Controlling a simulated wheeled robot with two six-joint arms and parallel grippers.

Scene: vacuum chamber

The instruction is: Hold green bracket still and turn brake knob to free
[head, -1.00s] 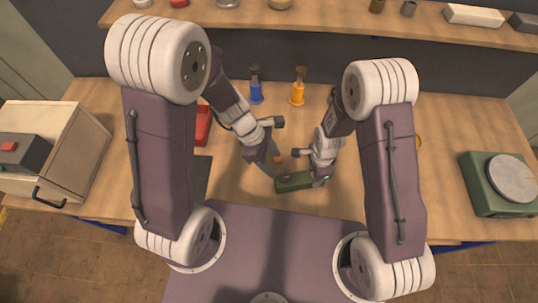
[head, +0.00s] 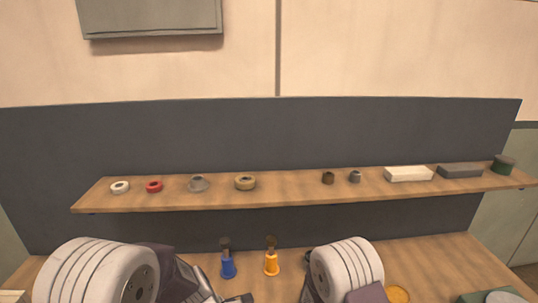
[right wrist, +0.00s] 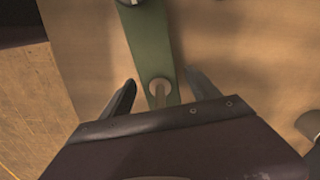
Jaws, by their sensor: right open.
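In the right wrist view the green bracket (right wrist: 150,45) is a long green bar on the wooden bench, running from the top edge down between my fingers. My right gripper (right wrist: 161,77) is open, with one dark finger on each side of the bar. A pale round piece with a short stem (right wrist: 160,88) sits on the bar between the fingers; I cannot tell if it is the brake knob. Another round grey part (right wrist: 130,2) is cut off at the top edge.
A shelf (head: 300,190) with rings, small cups and blocks runs along the back wall. A blue bottle-like tool (head: 228,266) and an orange one (head: 271,262) stand on the bench (head: 430,262) below it. A yellow round item (head: 399,295) lies at the lower right.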

